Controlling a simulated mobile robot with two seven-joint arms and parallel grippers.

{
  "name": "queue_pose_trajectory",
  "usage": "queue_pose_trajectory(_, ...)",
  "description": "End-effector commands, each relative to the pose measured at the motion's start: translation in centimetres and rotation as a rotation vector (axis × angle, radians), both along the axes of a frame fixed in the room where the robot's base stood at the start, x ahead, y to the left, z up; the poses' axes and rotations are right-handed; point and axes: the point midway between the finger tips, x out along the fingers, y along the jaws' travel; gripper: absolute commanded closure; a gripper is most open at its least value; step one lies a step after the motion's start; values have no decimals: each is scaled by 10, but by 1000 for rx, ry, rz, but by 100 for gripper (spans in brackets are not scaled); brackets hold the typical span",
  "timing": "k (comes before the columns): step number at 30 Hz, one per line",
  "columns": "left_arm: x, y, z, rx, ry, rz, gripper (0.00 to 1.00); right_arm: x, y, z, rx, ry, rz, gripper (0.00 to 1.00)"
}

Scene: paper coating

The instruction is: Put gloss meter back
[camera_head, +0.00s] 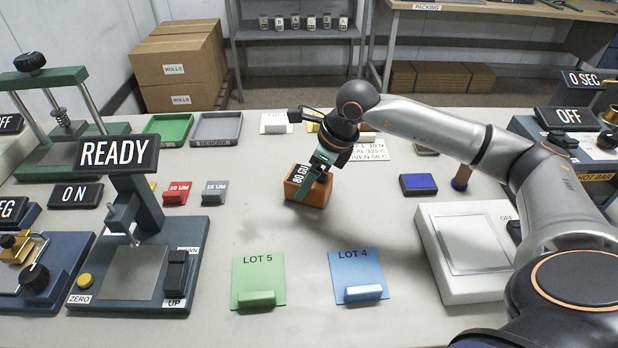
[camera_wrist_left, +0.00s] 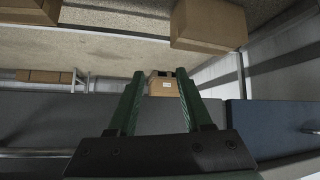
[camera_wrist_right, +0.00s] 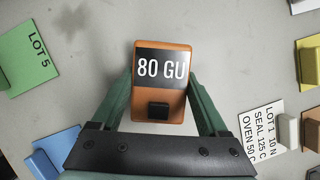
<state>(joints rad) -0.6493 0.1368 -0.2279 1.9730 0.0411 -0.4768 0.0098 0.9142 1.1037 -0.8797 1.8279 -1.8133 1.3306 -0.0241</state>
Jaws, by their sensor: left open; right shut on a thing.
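The gloss meter is an orange box (camera_head: 297,184) with a black display reading 80 GU, over the middle of the table. In the right wrist view the gloss meter (camera_wrist_right: 160,100) sits between the fingers of my right gripper (camera_wrist_right: 162,88), which is shut on its sides. In the head view my right gripper (camera_head: 317,177) comes down on it from above. I cannot tell whether its base touches the table. My left gripper (camera_wrist_left: 160,78) is open and empty, away from the table items; it is not in the head view.
The green LOT 5 card (camera_head: 258,268) and blue LOT 4 card (camera_head: 357,262) lie in front. A READY press (camera_head: 137,272) stands left, a white plate device (camera_head: 474,285) right. Green (camera_head: 168,118) and grey (camera_head: 216,118) trays lie at the back left.

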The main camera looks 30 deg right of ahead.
Motion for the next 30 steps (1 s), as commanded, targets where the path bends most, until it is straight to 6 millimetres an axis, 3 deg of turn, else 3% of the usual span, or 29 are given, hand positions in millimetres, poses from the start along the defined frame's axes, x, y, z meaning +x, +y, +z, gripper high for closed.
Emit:
queue_pose_trajectory(6,0,-1,-5,0,3,-2,50,0,0,-4,0,-2,0,100)
queue_pose_trajectory(7,0,-1,-4,-1,3,-3,50,0,0,-3,0,0,0,19)
queue_pose_trajectory(12,0,-2,-3,-2,2,-5,50,0,0,-3,0,0,0,0)
queue_pose_trajectory(23,1,-1,3,-1,-1,-3,50,0,0,4,1,-1,0,0)
queue_pose_trajectory(30,2,3,2,5,-4,3,50,-14,-11,47,-1,-5,-2,0)
